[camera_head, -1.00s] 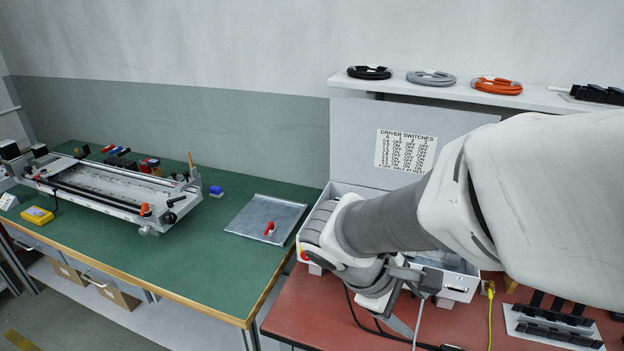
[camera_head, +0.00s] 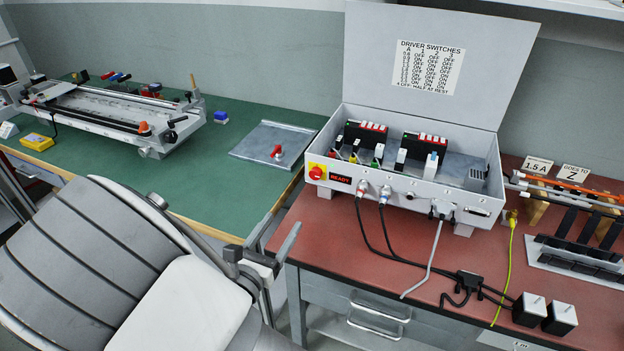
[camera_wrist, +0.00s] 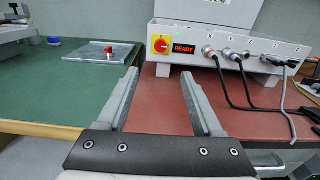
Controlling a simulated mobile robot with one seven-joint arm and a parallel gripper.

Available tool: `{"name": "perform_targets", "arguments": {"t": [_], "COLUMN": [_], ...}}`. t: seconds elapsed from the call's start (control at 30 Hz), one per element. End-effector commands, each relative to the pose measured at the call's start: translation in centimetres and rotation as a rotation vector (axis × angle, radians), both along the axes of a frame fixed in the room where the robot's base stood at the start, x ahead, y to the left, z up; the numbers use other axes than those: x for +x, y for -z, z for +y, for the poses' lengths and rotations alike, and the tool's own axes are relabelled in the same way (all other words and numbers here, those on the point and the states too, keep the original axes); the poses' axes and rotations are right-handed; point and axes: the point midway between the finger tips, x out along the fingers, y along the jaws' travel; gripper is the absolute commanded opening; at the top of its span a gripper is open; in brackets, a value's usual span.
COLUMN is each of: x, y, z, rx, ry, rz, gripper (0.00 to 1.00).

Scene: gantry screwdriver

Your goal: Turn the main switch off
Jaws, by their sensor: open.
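The main switch (camera_head: 317,172) is a red knob on a yellow plate at the left end of the control box's front panel. It also shows in the wrist view (camera_wrist: 160,44), left of a lit display reading READY (camera_head: 341,179). The grey control box (camera_head: 410,196) stands on the red bench with its lid open. My gripper (camera_head: 262,247) is open and empty, in front of the bench's near left edge, apart from the switch. In the wrist view its two fingers (camera_wrist: 160,85) point toward the box, with the switch seen beyond the gap between them.
Black and grey cables (camera_head: 384,225) run from the box front to the red bench top (camera_head: 310,240). A metal plate with a red handle (camera_head: 275,142) and a gantry rail (camera_head: 110,105) are on the green table (camera_head: 210,160). The bench surface before the switch is clear.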

Motion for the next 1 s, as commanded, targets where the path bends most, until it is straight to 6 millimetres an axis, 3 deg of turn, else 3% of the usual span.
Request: {"name": "perform_targets", "arguments": {"t": [0.17,0.7,1.0], "x": [2.5,13.2,15.8], "y": [0.1,0.1,0.0], "z": [-1.1,-5.0,-5.9], "rx": [0.001,0.002,0.002], "ry": [0.006,0.006,0.005], "rz": [-0.001,-0.001,0.0], "gripper": [0.68,0.68,0.68]}}
